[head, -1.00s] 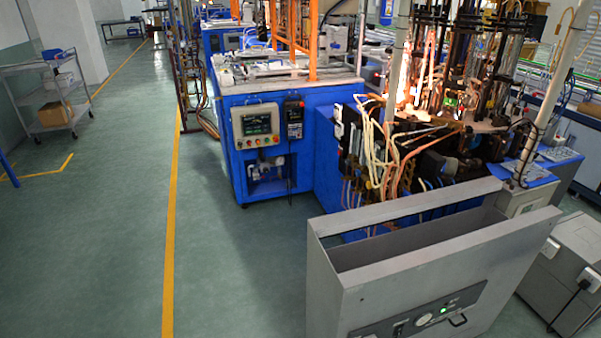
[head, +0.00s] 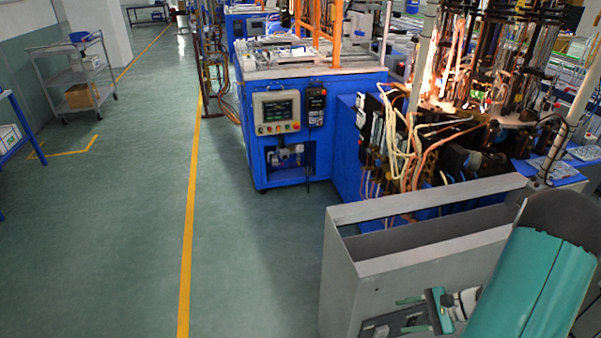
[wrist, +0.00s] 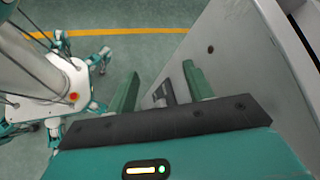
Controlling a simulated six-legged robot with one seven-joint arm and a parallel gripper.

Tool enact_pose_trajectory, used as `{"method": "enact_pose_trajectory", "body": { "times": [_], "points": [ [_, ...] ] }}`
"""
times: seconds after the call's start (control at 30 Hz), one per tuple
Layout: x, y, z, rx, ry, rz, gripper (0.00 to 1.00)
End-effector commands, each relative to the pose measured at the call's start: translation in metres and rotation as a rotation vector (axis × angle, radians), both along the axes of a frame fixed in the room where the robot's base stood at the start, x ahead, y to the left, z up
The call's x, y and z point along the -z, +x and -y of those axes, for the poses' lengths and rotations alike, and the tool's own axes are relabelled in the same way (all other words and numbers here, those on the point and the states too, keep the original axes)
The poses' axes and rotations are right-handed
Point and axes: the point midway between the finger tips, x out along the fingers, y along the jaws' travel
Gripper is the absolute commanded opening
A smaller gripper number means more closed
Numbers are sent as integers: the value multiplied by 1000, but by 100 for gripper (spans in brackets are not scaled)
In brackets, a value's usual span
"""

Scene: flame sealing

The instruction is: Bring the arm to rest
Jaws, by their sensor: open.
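My gripper (head: 408,315) shows at the lower right of the head view, in front of the grey metal cabinet (head: 350,265). Its two green fingers point left and stand apart with nothing between them. In the wrist view my gripper (wrist: 160,88) is also open and empty, with the floor and part of the cabinet beyond the fingers. The cabinet's side (wrist: 225,60) is close on the right there. My green arm link covers the cabinet's right part in the head view. I cannot tell whether the gripper touches the cabinet.
A blue machine (head: 318,82) with a control panel (head: 277,111) stands behind the cabinet. Hoses and a glowing flame area (head: 445,80) are at the upper right. A grey cart (head: 75,75) and a blue-framed table (head: 15,145) stand left. The green floor (head: 110,240) is clear.

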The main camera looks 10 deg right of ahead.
Motion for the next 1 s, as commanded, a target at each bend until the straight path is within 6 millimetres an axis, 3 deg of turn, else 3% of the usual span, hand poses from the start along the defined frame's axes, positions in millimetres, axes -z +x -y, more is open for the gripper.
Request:
{"method": "enact_pose_trajectory", "body": {
  "times": [0.1, 0.43, 0.67, 1.0],
  "points": [
    [-40, 12, -22, -136, -107, 17, 52],
    [-131, 20, -87, -469, -414, 85, 52],
    [-186, 10, -131, -668, -640, 171, 52],
    [-255, -20, -186, -896, -984, 364, 52]
  ]
}}
